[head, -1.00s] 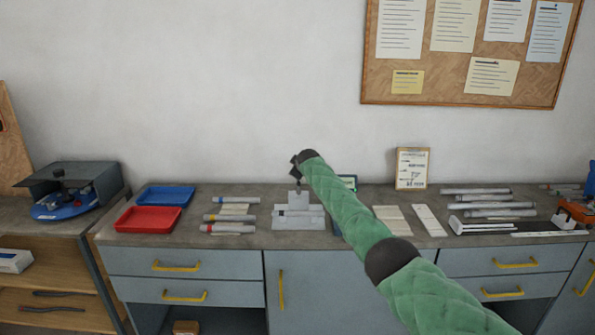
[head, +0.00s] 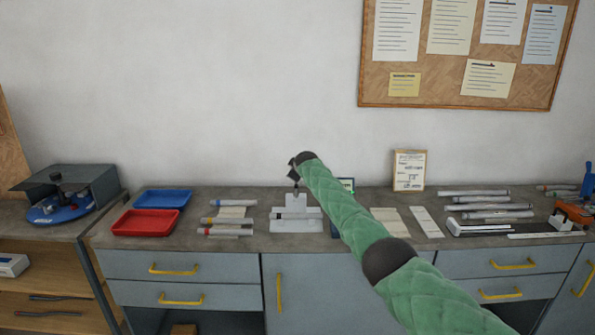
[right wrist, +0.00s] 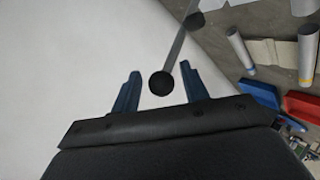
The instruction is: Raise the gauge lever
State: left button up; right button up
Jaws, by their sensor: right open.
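The gauge lever (right wrist: 176,48) is a thin grey rod with a round black knob (right wrist: 161,84) at its end, in the right wrist view. A black collar sits further along the rod. My right gripper (right wrist: 160,70) has two blue fingers, open, with the knob between them in the picture. I see a gap on each side of the knob and no contact. In the head view the grey gauge jig (head: 296,224) stands on the bench, and my right gripper (head: 294,175) is just above its back; the lever is hard to make out there. My left gripper is not in view.
A red tray (head: 146,222) and a blue tray (head: 162,199) lie on the bench left of the jig, with several tubes (head: 225,231) between. More tubes (head: 490,205) and flat pieces lie at right. The white wall (head: 230,100) is behind the bench.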

jog(key=shift+s, duration=0.3)
pick_arm(q)
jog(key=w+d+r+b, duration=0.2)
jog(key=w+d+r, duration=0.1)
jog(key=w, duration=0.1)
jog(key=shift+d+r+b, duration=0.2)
jog(key=shift+b, duration=0.15)
pick_arm(e)
jog(key=v, duration=0.7)
jog(key=shift+d, duration=0.25)
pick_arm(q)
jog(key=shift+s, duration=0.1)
